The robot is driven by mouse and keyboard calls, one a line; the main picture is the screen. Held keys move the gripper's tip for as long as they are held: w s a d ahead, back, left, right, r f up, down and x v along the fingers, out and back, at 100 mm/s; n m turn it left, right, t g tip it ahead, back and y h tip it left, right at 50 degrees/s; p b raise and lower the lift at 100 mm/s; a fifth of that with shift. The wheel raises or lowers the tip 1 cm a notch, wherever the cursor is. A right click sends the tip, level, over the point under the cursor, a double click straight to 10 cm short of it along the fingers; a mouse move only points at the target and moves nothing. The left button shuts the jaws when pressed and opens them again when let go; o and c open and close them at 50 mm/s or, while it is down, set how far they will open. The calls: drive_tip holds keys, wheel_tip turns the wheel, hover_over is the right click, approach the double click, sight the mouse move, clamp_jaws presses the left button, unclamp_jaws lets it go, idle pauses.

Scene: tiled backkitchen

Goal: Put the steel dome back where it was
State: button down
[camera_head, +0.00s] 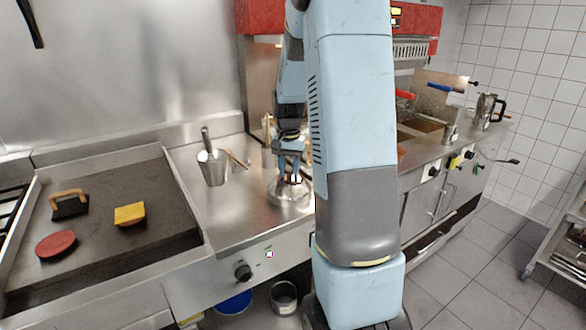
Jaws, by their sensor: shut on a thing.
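The steel dome (289,195) is at the right part of the steel counter (237,221), beside my arm. My gripper (291,176) points down over the dome and is shut on its top. The dome is upright. I cannot tell whether its rim touches the counter or hangs just above it. My blue arm hides the counter to the right of the dome.
A steel cup with a handled tool (214,168) stands left of the dome. Behind the dome, a container is partly hidden by my arm. A griddle (165,205) at left holds a yellow pad (130,214), a red disc (56,243) and a wooden-handled block (70,206). Fryers stand right.

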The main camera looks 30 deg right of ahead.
drive_tip(key=c, duration=0.8)
unclamp_jaws()
drive_tip(key=shift+o, duration=0.2)
wheel_tip(320, 180, up, 12)
drive_tip(key=s+a+r+n+t, duration=0.35)
drive_tip(key=s+a+r, duration=0.35)
drive_tip(key=s+a, duration=0.5)
drive_tip(key=s+a+n+t, duration=0.1)
drive_tip(key=s+a+n, duration=0.1)
drive_tip(key=s, duration=0.4)
drive_tip(key=s+a+f+n+t, duration=0.1)
drive_tip(key=s+a+n, duration=0.2)
drive_tip(key=s, duration=0.4)
drive_tip(key=shift+s, duration=0.3)
